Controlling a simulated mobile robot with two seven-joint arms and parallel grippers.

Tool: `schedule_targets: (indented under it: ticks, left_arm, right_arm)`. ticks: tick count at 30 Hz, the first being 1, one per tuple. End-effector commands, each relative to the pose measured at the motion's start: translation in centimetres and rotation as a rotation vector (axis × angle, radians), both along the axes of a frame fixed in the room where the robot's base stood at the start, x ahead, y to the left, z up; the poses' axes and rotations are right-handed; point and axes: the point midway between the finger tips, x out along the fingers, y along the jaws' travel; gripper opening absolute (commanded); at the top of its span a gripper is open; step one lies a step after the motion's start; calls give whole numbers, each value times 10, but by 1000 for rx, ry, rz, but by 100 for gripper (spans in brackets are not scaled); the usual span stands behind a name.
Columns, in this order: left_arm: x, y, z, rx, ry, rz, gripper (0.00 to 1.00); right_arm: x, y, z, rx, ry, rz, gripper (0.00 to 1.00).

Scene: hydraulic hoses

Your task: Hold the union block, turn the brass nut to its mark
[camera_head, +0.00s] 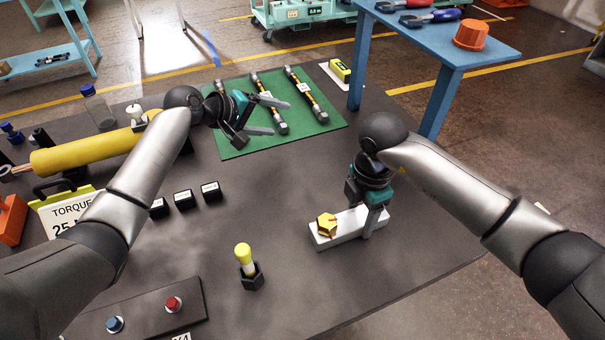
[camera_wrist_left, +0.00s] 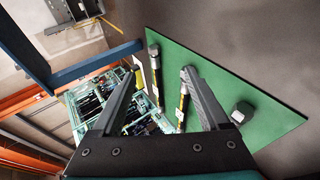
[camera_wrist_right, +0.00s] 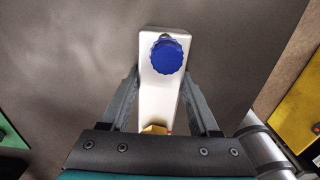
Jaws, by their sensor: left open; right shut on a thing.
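The white union block (camera_head: 349,228) lies on the dark tabletop at the right. The brass nut (camera_head: 326,226) sits at its near left end, with a little red on it. My right gripper (camera_head: 372,221) is shut on the block, its fingers on either side. In the right wrist view the block (camera_wrist_right: 160,98) lies between the fingers, with a blue ribbed cap (camera_wrist_right: 167,55) at its far end. The nut (camera_wrist_right: 154,130) is mostly hidden at the bottom there. My left gripper (camera_head: 281,118) is open and empty above the green mat (camera_head: 237,139), away from the nut.
A yellow cylinder (camera_head: 85,152), a torque sign (camera_head: 68,213) and several small dark blocks (camera_head: 183,199) stand left. A yellow-topped tool (camera_head: 244,257) stands in a holder at front centre. A blue table (camera_head: 440,35) is behind.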

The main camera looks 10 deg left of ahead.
Motion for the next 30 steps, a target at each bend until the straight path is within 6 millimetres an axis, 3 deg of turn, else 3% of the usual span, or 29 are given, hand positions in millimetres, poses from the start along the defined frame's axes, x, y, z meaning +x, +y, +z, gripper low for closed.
schedule_targets:
  ticks: [6, 12, 17, 22, 30]
  left_arm:
    - [-40, -84, 34, 222, -22, -435, 78]
    - [-101, -133, 51, 479, -42, -868, 78]
    - [-152, -145, 59, 704, -49, -1209, 78]
    - [-173, -163, 69, 842, -11, -1375, 78]
    - [-197, -165, 76, 1040, 70, -1537, 78]
  right_arm:
    - [0, 0, 0, 1, -1, 0, 0]
    - [0, 0, 0, 1, -1, 0, 0]
    - [0, 0, 0, 1, -1, 0, 0]
    - [0, 0, 0, 1, -1, 0, 0]
    - [0, 0, 0, 1, -1, 0, 0]
